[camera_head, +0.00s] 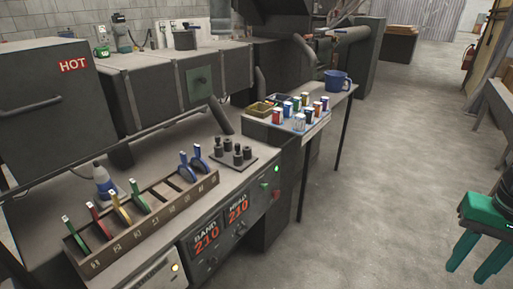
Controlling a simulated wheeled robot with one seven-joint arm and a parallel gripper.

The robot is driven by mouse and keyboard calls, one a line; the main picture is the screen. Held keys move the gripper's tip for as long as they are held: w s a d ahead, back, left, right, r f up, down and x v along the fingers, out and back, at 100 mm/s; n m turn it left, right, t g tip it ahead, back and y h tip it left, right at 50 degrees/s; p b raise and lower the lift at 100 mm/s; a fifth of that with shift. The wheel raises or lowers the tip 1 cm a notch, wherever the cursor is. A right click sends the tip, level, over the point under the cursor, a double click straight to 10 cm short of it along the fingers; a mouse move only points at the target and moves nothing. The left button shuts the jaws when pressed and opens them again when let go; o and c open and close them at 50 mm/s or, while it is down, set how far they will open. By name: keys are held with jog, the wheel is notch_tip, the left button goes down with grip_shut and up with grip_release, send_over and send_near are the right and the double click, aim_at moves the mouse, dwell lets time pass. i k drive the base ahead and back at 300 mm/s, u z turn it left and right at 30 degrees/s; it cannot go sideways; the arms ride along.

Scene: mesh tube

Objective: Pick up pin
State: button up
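Several dark upright pegs, which look like pins (238,156), stand on a flat dark plate (222,165) on the bench, right of the wooden rack. They are small, and I cannot tell which one is meant. My gripper (466,275) is at the lower right edge, with two green fingers pointing down and a gap between them. It is open and holds nothing that I can see. It hangs over the floor, far to the right of the pegs and apart from the bench. Part of my gripper is cut off by the frame edge.
A wooden rack (171,225) with coloured-handled tools runs along the bench front. A grey machine marked HOT (60,105) stands behind. The concrete floor (390,170) between bench and gripper is clear.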

aim_at(217, 137)
jog(key=z, duration=0.6)
jog(key=k, duration=0.75)
jog(key=z, duration=0.45)
jog(key=i, duration=0.45)
jog(key=u, duration=1)
jog(key=i, duration=1.2)
jog(key=u, duration=0.7)
jog(key=i, duration=0.6)
jog(key=u, duration=0.05)
